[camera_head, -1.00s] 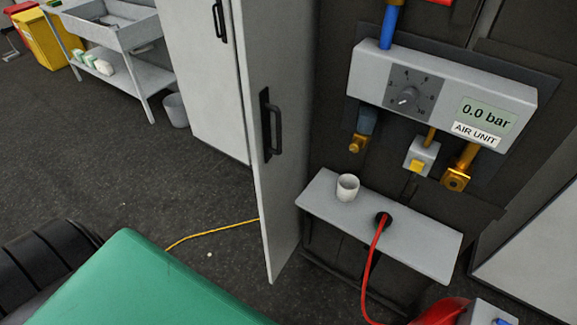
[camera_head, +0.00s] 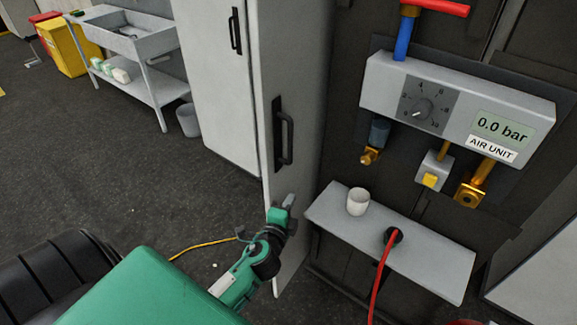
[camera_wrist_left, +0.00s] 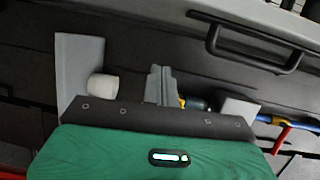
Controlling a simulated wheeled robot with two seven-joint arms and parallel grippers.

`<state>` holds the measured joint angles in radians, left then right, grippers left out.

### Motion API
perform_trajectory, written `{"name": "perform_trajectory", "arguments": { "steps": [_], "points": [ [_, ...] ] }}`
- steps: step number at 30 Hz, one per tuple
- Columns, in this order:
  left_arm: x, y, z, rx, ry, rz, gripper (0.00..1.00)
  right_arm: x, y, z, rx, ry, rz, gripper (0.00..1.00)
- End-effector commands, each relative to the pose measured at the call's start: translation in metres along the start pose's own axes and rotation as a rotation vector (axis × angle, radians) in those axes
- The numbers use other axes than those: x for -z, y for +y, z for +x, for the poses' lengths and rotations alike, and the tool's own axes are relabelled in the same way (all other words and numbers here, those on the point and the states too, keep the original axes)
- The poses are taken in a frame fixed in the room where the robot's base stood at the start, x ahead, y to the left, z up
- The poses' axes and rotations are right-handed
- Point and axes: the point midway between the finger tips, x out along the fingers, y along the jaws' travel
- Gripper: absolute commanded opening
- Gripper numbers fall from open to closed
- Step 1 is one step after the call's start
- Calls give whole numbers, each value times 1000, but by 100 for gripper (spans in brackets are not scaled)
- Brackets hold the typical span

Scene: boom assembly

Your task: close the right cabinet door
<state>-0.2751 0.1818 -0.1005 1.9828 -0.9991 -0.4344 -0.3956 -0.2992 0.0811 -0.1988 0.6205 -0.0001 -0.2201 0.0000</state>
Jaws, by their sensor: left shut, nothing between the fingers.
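The right cabinet door (camera_head: 263,90) is a tall light-grey panel. It stands open, swung out from the cabinet, with a black bar handle (camera_head: 284,135) at mid-height. My left gripper (camera_head: 288,206) is shut and empty in front of the door's lower part, below the handle; I cannot tell whether it touches the door. In the left wrist view its grey fingers (camera_wrist_left: 160,85) are together, and the black handle (camera_wrist_left: 258,50) shows at the upper right, apart from them. My right gripper is out of view.
An air unit (camera_head: 455,105) with pipes hangs right of the door. A yellow cable (camera_head: 200,246) lies on the floor. The other cabinet door (camera_head: 213,75) is left. Left floor is mostly clear.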

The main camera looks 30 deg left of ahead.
Motion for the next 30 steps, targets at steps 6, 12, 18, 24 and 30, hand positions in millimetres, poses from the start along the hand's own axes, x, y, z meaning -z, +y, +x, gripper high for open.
{"name": "perform_trajectory", "arguments": {
  "steps": [6, 12, 18, 24, 30],
  "points": [
    [-1, -36, 0, 71, -9, 41, 0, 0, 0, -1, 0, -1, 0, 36],
    [-1, -40, 25, 71, -8, 41, 0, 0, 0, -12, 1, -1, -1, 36],
    [-1, -42, 62, 69, -9, 41, 0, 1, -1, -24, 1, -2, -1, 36],
    [-1, -43, 97, 69, -9, 39, 0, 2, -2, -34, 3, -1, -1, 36],
    [-29, -43, 103, 67, -8, 41, 0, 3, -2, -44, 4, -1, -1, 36]
  ]
}}
